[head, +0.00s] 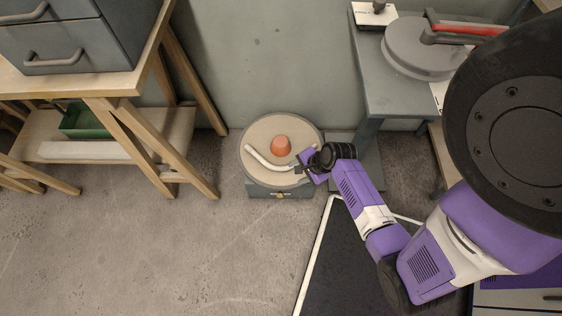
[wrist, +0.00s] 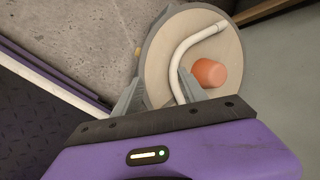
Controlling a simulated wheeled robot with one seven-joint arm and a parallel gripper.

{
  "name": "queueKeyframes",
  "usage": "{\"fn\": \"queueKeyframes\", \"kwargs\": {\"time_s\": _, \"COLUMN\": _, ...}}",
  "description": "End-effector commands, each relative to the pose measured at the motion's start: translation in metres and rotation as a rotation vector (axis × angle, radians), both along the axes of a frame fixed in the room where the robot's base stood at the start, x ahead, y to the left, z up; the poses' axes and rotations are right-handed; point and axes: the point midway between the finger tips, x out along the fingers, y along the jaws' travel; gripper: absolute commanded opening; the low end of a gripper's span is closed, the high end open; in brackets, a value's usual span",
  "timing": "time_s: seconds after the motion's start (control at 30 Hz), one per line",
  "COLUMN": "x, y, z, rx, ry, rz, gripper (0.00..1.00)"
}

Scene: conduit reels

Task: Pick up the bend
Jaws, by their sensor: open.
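The bend (head: 267,162) is a white curved tube lying on a round, pale-topped stand (head: 256,136) on the floor. In the wrist view the bend (wrist: 181,57) curves from the upper right down toward the fingers. My gripper (head: 302,166) is over the right side of the round top, by the bend's right end. In the wrist view my gripper (wrist: 160,90) is open, and the bend's near end lies between the two fingers. I cannot tell whether either finger touches it.
An orange cup-like piece (head: 281,146) stands on the round top close to the bend; it also shows near the right finger in the wrist view (wrist: 209,72). A wooden workbench (head: 128,84) is at left, a grey-green table (head: 400,97) at right. Floor at front left is clear.

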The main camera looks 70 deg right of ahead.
Motion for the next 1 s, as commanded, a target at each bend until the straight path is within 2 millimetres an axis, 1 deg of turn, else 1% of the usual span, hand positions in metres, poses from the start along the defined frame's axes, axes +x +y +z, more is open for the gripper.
{"fn": "queueKeyframes", "kwargs": {"time_s": 0.03, "x": 0.007, "y": -0.019, "z": -0.022, "rx": 0.088, "ry": -0.012, "rz": -0.104, "gripper": 0.49}}
{"fn": "queueKeyframes", "kwargs": {"time_s": 0.1, "x": 0.012, "y": -0.035, "z": -0.033, "rx": 0.211, "ry": -0.025, "rz": -0.224, "gripper": 0.49}}
{"fn": "queueKeyframes", "kwargs": {"time_s": 0.2, "x": 0.020, "y": -0.055, "z": -0.040, "rx": 0.357, "ry": -0.045, "rz": -0.356, "gripper": 0.49}}
{"fn": "queueKeyframes", "kwargs": {"time_s": 0.3, "x": 0.024, "y": -0.068, "z": -0.040, "rx": 0.462, "ry": -0.060, "rz": -0.442, "gripper": 0.49}}
{"fn": "queueKeyframes", "kwargs": {"time_s": 0.37, "x": 0.026, "y": -0.073, "z": -0.039, "rx": 0.504, "ry": -0.066, "rz": -0.474, "gripper": 0.49}}
{"fn": "queueKeyframes", "kwargs": {"time_s": 0.47, "x": 0.028, "y": -0.076, "z": -0.040, "rx": 0.543, "ry": -0.071, "rz": -0.500, "gripper": 0.49}}
{"fn": "queueKeyframes", "kwargs": {"time_s": 0.7, "x": 0.041, "y": -0.072, "z": -0.058, "rx": 0.550, "ry": -0.071, "rz": -0.503, "gripper": 0.49}}
{"fn": "queueKeyframes", "kwargs": {"time_s": 0.83, "x": 0.046, "y": -0.070, "z": -0.065, "rx": 0.547, "ry": -0.070, "rz": -0.503, "gripper": 0.49}}
{"fn": "queueKeyframes", "kwargs": {"time_s": 1.0, "x": 0.060, "y": -0.064, "z": -0.084, "rx": 0.548, "ry": -0.069, "rz": -0.501, "gripper": 0.49}}
